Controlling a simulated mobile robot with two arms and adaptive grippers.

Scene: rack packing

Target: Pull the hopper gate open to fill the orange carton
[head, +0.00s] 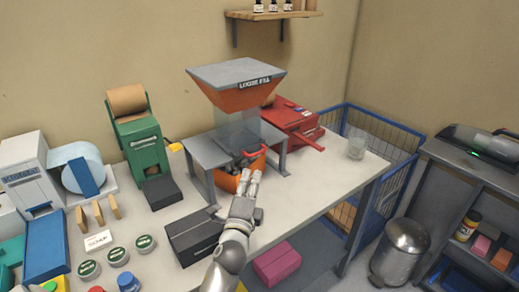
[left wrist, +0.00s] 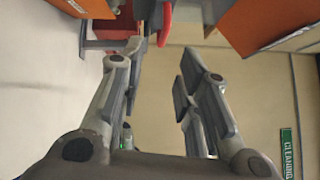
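The hopper (head: 240,98) has a grey lid, an orange funnel and a clear chute above a grey stand (head: 206,152). The orange carton (head: 227,183) sits under it with dark contents visible at its top, partly hidden by my gripper. The gate's red handle (head: 250,158) juts out at the front of the chute. My left gripper (head: 249,176) is right in front of the carton, just below the handle. My right gripper is not in view.
A black box (head: 193,238) lies on the white table left of my arm. Several round tins lie at front left.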

